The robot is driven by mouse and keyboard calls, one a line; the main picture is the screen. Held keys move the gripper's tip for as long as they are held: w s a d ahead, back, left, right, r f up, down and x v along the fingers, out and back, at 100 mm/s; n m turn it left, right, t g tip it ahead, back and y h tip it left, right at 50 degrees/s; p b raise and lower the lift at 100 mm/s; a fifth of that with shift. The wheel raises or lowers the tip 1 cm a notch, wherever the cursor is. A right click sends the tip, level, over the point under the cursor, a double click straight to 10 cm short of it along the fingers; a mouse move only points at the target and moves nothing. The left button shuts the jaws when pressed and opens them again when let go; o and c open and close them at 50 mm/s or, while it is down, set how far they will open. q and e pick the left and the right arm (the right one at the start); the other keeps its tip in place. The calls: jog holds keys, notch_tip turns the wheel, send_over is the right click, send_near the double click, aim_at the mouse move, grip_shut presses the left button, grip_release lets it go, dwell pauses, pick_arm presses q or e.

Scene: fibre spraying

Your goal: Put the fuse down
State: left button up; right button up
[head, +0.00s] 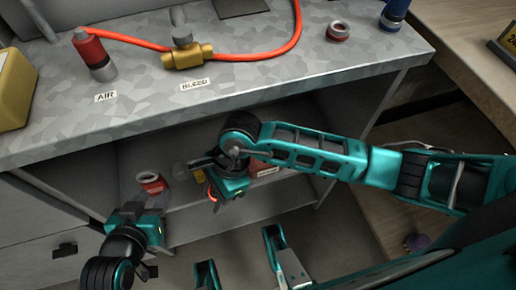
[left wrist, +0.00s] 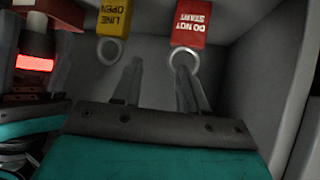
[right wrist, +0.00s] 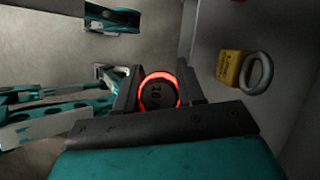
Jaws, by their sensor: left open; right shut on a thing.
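The fuse (right wrist: 160,94) is a dark round body marked 16 A with a glowing red ring. My right gripper (head: 212,180) is shut on it in front of the open shelf space under the bench. The fuse's red glow (head: 212,192) shows in the head view and as a red band (left wrist: 35,63) in the left wrist view. Most of the fuse is hidden by the jaws. My left gripper (head: 143,210) is open and empty, left of the right one.
A red DO NOT START tag (left wrist: 191,22) and a yellow LINE OPEN tag (left wrist: 113,20) have metal rings. The bench top (head: 130,115) carries an orange hose (head: 130,42), a brass valve (head: 188,56) and a red-and-grey fitting (head: 97,58). The shelf's side walls limit room.

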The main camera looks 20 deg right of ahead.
jog(key=w+d+f+b, duration=0.1)
jog(key=w+d, duration=0.2)
jog(key=d, duration=0.1)
jog(key=w+d+b, duration=0.1)
jog(key=w+d, duration=0.3)
jog(key=d, duration=0.1)
jog(key=w+d+f+b, duration=0.1)
jog(key=w+d, duration=0.3)
jog(key=shift+w+d+f, duration=0.2)
jog(key=shift+f, duration=0.65)
notch_tip(320, 180, down, 3)
jog(key=shift+f+b, duration=0.1)
jog(key=shift+b, duration=0.7)
jog(key=shift+f, duration=0.15)
pick_arm(q)
jog(key=shift+w+d+f, duration=0.1)
jog(key=shift+d+f, duration=0.3)
jog(key=shift+f, duration=0.2)
jog(key=shift+w+d+f, duration=0.1)
jog(key=shift+d+f, duration=0.25)
jog(key=shift+f, duration=0.2)
pick_arm(e)
jog(key=o, duration=0.9)
jog(key=shift+c, duration=0.2)
